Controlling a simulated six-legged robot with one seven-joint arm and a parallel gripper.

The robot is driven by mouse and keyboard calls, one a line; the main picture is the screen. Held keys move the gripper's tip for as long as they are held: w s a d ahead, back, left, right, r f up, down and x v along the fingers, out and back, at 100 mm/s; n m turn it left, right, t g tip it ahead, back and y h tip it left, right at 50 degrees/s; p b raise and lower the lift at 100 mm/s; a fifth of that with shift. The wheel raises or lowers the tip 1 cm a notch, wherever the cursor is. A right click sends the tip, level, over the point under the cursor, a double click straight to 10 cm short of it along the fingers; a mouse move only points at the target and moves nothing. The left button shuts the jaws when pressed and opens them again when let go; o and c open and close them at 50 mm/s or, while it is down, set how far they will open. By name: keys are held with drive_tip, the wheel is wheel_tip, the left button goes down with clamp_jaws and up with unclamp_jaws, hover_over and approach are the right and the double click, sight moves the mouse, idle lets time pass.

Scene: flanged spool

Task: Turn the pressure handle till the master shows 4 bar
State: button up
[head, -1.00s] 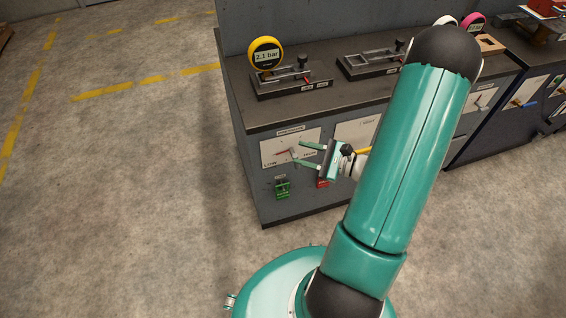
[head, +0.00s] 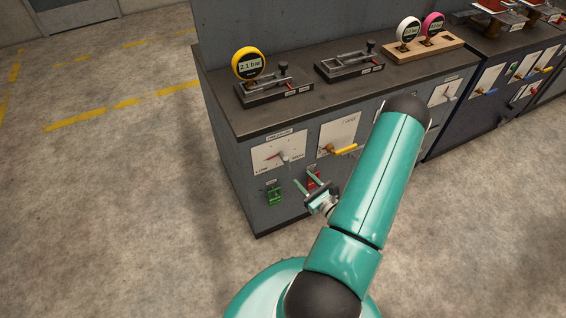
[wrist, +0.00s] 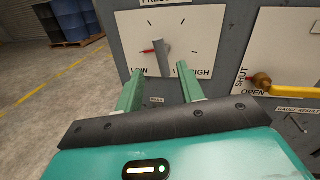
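The yellow master gauge (head: 248,65) stands on the bench top in the head view and reads 2.1 bar. The pressure handle (head: 285,158) is a small grey lever on a white dial plate (head: 268,157) on the cabinet front. In the wrist view the grey handle (wrist: 163,55) stands nearly upright, with a red pointer aimed left. The scale runs from LOW at left to HIGH at right. My gripper (head: 303,178) is open and empty, below and right of the handle in the head view. In the wrist view its fingers (wrist: 159,73) are apart, below the handle.
A yellow-handled valve (head: 342,150) on a SHUT/OPEN plate is right of the dial. White (head: 408,30) and pink (head: 433,25) gauges stand on a wooden board. Floor left of the cabinet is clear.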

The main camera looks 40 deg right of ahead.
sight(288, 163)
drive_tip(key=w, duration=0.7)
drive_tip(key=w+d, duration=0.1)
drive_tip(key=w, duration=0.3)
clamp_jaws()
